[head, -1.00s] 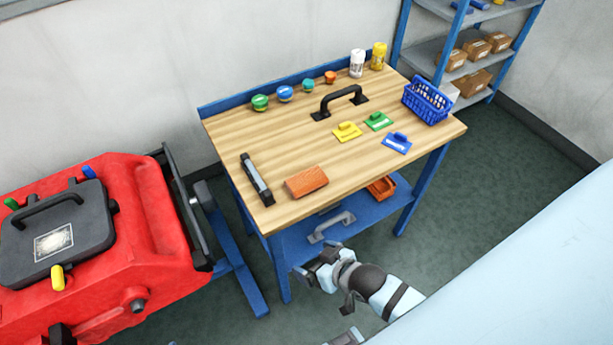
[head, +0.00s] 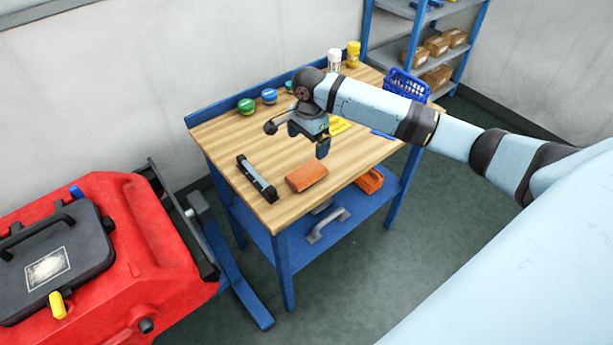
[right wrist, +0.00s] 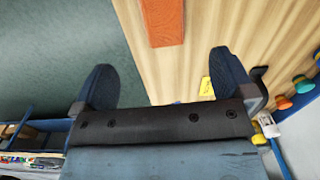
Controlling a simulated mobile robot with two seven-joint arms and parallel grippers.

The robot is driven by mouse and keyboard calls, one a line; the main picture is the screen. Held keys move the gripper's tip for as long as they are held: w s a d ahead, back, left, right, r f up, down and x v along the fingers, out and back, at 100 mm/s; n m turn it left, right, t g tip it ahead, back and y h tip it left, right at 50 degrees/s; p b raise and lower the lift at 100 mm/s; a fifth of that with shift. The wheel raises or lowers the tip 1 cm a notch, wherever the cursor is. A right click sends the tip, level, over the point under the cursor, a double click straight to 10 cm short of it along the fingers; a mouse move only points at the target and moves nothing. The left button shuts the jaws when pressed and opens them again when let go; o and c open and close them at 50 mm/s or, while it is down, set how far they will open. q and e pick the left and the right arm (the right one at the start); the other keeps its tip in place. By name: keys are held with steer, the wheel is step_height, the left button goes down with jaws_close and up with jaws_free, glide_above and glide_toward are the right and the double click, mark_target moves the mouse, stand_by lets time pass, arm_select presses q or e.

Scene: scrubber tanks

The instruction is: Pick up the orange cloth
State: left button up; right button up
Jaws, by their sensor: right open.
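The orange cloth (head: 306,176), a folded orange block shape, lies on the wooden tabletop near its front edge. It also shows in the right wrist view (right wrist: 162,22) at the top, ahead of the space between the fingers and partly cut off. My right gripper (head: 308,142) is above the table, just behind the cloth in the head view, with its fingers pointing down. It is open and empty, and apart from the cloth. The right wrist view shows its two dark fingers (right wrist: 164,72) spread wide. My left gripper is not in view.
A black-and-grey bar (head: 257,178) lies left of the cloth. Green (head: 246,105) and blue (head: 269,96) round items, bottles (head: 353,54) and a blue basket (head: 407,86) stand towards the back. An orange bin (head: 369,180) is on the lower shelf. A red machine (head: 130,225) stands left.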

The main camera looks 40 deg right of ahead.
glide_above(306, 172)
steer(key=shift+m, duration=0.3)
steer(key=f, duration=0.7)
steer(key=shift+s+d+f, duration=0.15)
steer(key=shift+d+f, duration=0.2)
steer(key=shift+f, duration=0.05)
steer(key=shift+w+a+f, duration=0.1)
steer(key=shift+a+f, duration=0.05)
steer(key=shift+f, duration=1.2)
steer(key=shift+w+a+f, duration=0.1)
steer(key=shift+f, duration=1.25)
steer(key=shift+c, duration=0.5)
steer(key=c, duration=0.8)
steer(key=shift+r, duration=0.1)
step_height(306, 172, up, 20)
steer(key=shift+f, duration=0.1)
